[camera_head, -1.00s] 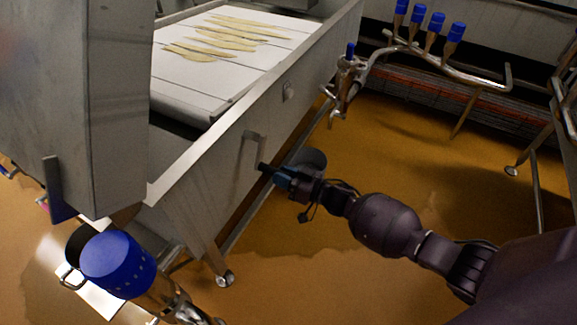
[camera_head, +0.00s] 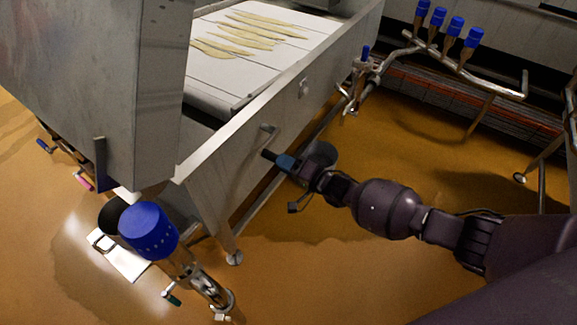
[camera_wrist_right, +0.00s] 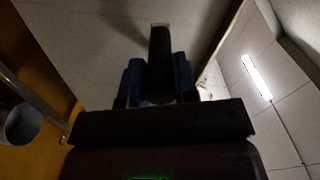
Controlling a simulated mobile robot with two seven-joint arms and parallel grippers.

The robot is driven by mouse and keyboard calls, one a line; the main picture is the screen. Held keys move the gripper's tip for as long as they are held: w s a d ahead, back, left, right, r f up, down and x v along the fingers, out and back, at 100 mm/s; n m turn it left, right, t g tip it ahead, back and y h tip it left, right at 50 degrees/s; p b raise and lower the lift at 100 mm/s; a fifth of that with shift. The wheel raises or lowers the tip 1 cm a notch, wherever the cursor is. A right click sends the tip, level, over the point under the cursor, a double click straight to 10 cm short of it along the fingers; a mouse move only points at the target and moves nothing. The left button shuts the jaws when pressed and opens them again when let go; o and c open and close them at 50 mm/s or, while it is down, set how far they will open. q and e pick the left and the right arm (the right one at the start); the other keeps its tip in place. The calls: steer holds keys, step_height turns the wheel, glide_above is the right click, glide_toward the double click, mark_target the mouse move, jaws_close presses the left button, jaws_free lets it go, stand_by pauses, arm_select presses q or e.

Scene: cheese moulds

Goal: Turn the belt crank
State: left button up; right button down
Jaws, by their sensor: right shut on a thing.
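The belt crank is on the side wall of the conveyor (camera_head: 235,150). Its small metal arm (camera_head: 268,134) shows in the head view, with a dark handle (camera_head: 268,154) sticking out below it. My right gripper (camera_head: 284,162), with blue fingers, is at that handle. In the right wrist view the dark handle (camera_wrist_right: 160,55) stands between the two blue fingers of my right gripper (camera_wrist_right: 158,80), which are shut on it. The handle's far end is near the pale wall. My left gripper is not in view.
Several pale flat strips (camera_head: 250,32) lie on the white belt (camera_head: 215,70). A grey metal housing (camera_head: 95,85) stands at left. A blue-capped fitting (camera_head: 148,230) is at lower left. A pipe rack with blue caps (camera_head: 455,62) stands at upper right. Open brown floor (camera_head: 330,265) lies below my right arm.

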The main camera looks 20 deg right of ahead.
step_height(320, 180, up, 2)
steer(key=m, duration=0.3)
steer(key=shift+r, duration=0.1)
steer(key=r+m, duration=0.1)
steer(key=m, duration=0.1)
steer(key=shift+w+d+r+m, duration=0.15)
steer(key=shift+r+m, duration=0.15)
steer(key=shift+r, duration=0.05)
steer(key=m, duration=0.1)
steer(key=r+m, duration=0.1)
steer(key=b, duration=0.1)
steer(key=shift+w+d+r+m, duration=0.25)
steer(key=shift+d+m, duration=0.1)
steer(key=shift+m, duration=0.05)
arm_select(q)
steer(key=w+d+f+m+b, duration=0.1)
steer(key=b, duration=0.2)
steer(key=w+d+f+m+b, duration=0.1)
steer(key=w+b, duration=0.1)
steer(key=b, duration=0.2)
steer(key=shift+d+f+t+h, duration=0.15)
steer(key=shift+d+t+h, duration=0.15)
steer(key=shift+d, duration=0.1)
arm_select(e)
steer(key=w+d+r+m, duration=0.3)
steer(key=w+d+m, duration=0.1)
steer(key=m, duration=0.7)
steer(key=shift+d+r, duration=0.4)
steer(key=shift+d, duration=0.2)
